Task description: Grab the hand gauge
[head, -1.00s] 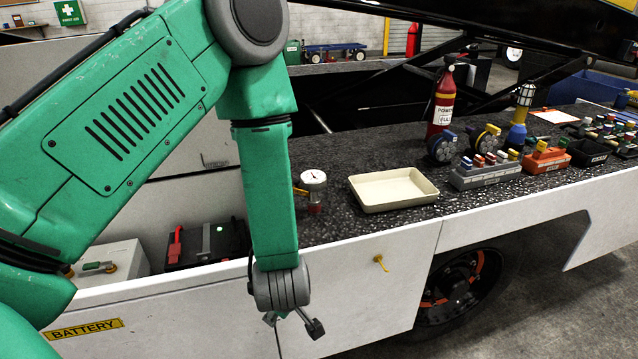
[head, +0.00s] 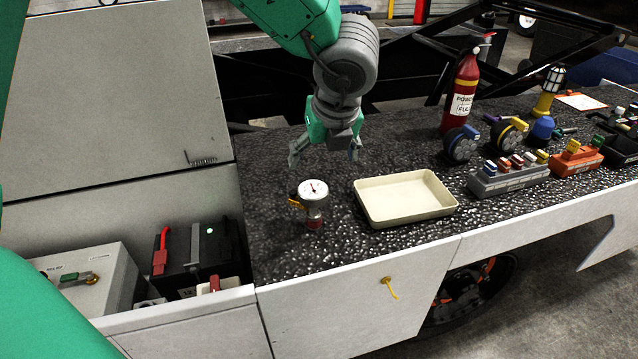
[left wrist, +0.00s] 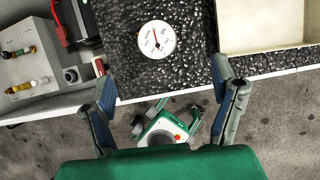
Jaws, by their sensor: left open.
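The hand gauge (head: 313,194) stands upright on the dark speckled deck, left of the cream tray. It has a round white dial, a yellow lever on its left side and a red base. In the left wrist view its dial (left wrist: 156,40) shows beyond and between my fingers. My left gripper (head: 325,155) points down above the deck, behind and above the gauge in the head view. Its fingers are spread and empty, and it does not touch the gauge. In the left wrist view the open fingers (left wrist: 164,88) frame the deck's edge. My right gripper is not seen.
The cream tray (head: 405,199) lies close to the right of the gauge. Further right are a red extinguisher (head: 463,95), a grey rack (head: 508,178) and an orange rack (head: 575,160). A black battery box (head: 205,255) sits low on the left. Deck around the gauge is clear.

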